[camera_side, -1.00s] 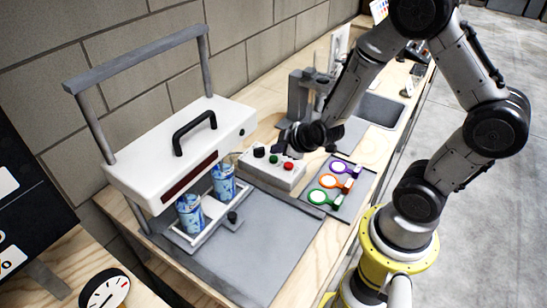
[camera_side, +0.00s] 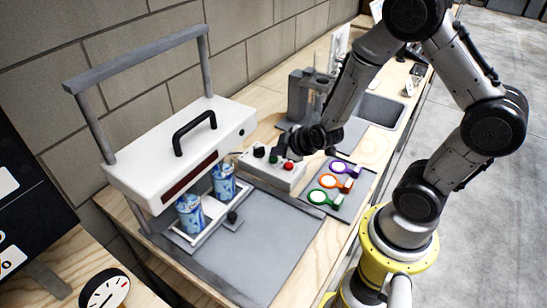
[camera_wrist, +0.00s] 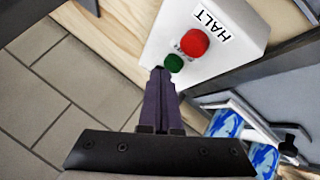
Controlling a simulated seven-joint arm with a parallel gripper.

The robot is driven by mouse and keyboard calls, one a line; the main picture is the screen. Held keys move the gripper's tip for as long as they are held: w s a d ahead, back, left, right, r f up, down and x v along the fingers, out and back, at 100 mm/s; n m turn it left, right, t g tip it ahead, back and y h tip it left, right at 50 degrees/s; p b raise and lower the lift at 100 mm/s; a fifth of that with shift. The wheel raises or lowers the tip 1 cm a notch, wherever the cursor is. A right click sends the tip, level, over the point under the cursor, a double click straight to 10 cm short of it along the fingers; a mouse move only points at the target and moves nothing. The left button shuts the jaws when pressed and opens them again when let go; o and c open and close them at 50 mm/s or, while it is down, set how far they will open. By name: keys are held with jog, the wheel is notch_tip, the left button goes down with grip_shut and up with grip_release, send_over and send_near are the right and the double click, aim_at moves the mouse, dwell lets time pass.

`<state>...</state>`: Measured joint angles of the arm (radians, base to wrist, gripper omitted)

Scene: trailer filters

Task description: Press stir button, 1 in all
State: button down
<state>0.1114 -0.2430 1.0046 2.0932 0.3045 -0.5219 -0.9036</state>
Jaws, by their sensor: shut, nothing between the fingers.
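The control box (camera_side: 268,176) is pale, with a black knob (camera_side: 259,151), a green button (camera_side: 273,160) and a red button (camera_side: 289,166) on top. In the wrist view the red button (camera_wrist: 194,42) sits beside a HALT label, and the green button (camera_wrist: 174,63) is below it. Lettering between them is too small to read, so I cannot tell which button is stir. My gripper (camera_wrist: 160,74) is shut and empty, its tips right beside the green button. I cannot tell whether they touch it. In the side view my gripper is over the box.
A white machine (camera_side: 178,155) with a black handle stands left of the box. Three coloured ring tools (camera_side: 330,181) lie on a grey mat at right. A sink (camera_side: 381,109) is behind.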

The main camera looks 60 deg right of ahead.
aim_at(277, 159)
jog(key=shift+f, duration=0.55)
dwell(0.7)
jog(key=shift+r, duration=0.95)
jog(key=shift+r, duration=2.55)
